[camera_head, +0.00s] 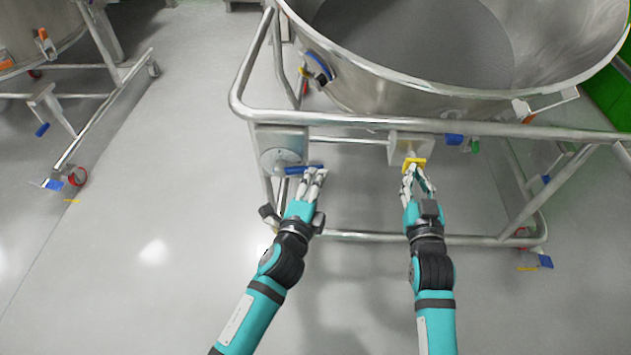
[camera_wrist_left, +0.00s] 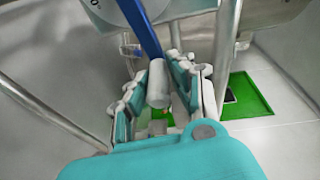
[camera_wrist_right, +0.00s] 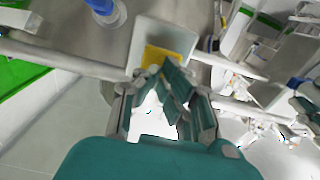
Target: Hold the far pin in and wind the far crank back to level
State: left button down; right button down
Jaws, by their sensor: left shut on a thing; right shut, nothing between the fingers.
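The crank has a blue arm (camera_head: 300,169) on a round steel hub (camera_head: 281,158) on the cart's frame. In the head view the arm runs roughly sideways, from the hub to the right. My left gripper (camera_head: 314,176) is shut on the crank's pale cylindrical handle (camera_wrist_left: 157,84), below the blue arm's end in the left wrist view. The pin has a yellow head (camera_head: 414,163) on a steel plate under the same rail. My right gripper (camera_head: 413,178) is shut and empty, its fingertips against the yellow head (camera_wrist_right: 162,58). The pin's depth is hidden.
A large steel bowl (camera_head: 330,85) with grey contents sits above the tubular frame (camera_head: 350,122). The rail runs just above both grippers. A lower bar (camera_head: 370,237) crosses behind my forearms. Another wheeled frame (camera_head: 95,125) stands at the left. Floor between is clear.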

pick_arm(q)
jog(key=shift+d, duration=0.25)
pick_arm(e)
jog(key=shift+s, duration=2.7)
pick_arm(q)
jog(key=c, duration=1)
grip_release()
jog(key=shift+o, duration=0.2)
pick_arm(e)
jog(key=shift+d, duration=0.1)
pick_arm(q)
jog(key=shift+a, duration=0.1)
jog(key=shift+s+f, duration=0.1)
jog(key=shift+s, duration=0.2)
jog(key=d+v, duration=0.2)
jog(key=v, duration=0.7)
jog(key=shift+s+f, duration=0.25)
jog(key=shift+s, duration=0.05)
